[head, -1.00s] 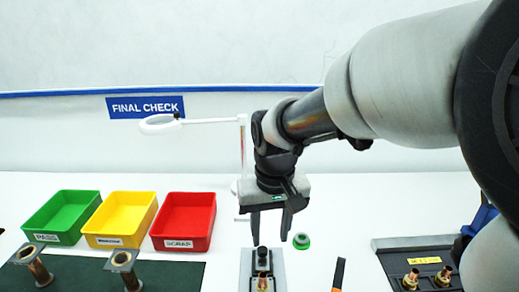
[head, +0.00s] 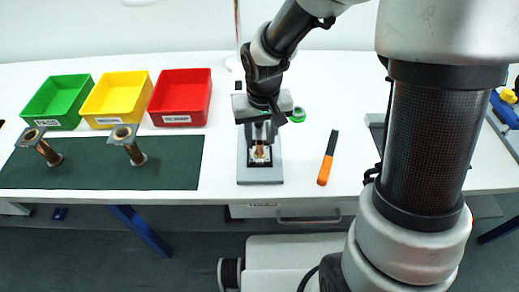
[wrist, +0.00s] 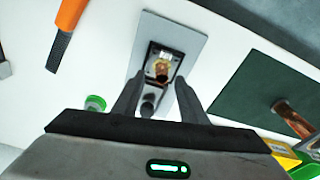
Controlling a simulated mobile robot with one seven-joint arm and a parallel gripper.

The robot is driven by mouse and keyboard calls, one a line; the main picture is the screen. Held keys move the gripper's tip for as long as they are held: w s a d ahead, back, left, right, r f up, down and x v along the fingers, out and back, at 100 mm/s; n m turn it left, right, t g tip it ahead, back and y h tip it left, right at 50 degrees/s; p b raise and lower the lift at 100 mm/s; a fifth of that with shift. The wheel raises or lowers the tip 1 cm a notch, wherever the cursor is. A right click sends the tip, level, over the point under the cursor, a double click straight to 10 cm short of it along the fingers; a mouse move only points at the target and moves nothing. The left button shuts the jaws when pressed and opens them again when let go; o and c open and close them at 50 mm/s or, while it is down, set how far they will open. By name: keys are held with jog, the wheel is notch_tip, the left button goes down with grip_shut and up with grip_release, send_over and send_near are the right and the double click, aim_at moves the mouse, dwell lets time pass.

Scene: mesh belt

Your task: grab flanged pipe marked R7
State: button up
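Two flanged pipes, copper-brown with square grey flanges, stand tilted on the dark green mat (head: 85,170): one at the left (head: 46,149) and one further right (head: 130,147). No R7 mark is readable on either. One pipe (wrist: 293,119) also shows at the right of the wrist view. My gripper (head: 262,132) is over the small grey fixture (head: 260,175), to the right of the mat and away from both pipes. In the wrist view its fingers (wrist: 159,78) are apart, with a copper fitting (wrist: 161,68) in the fixture seen between them and no visible grip on it.
Green (head: 57,102), yellow (head: 115,99) and red (head: 180,97) bins stand behind the mat. An orange-handled file (head: 327,161) lies right of the fixture, and a green ring (head: 298,115) lies behind it. White tabletop between mat and fixture is clear.

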aim_at(260, 143)
notch_tip(260, 143, down, 4)
jog(key=shift+w+a+r, duration=0.1)
jog(key=shift+a+r, duration=0.05)
jog(key=shift+r, duration=0.05)
grip_shut()
jog(key=shift+r, duration=0.15)
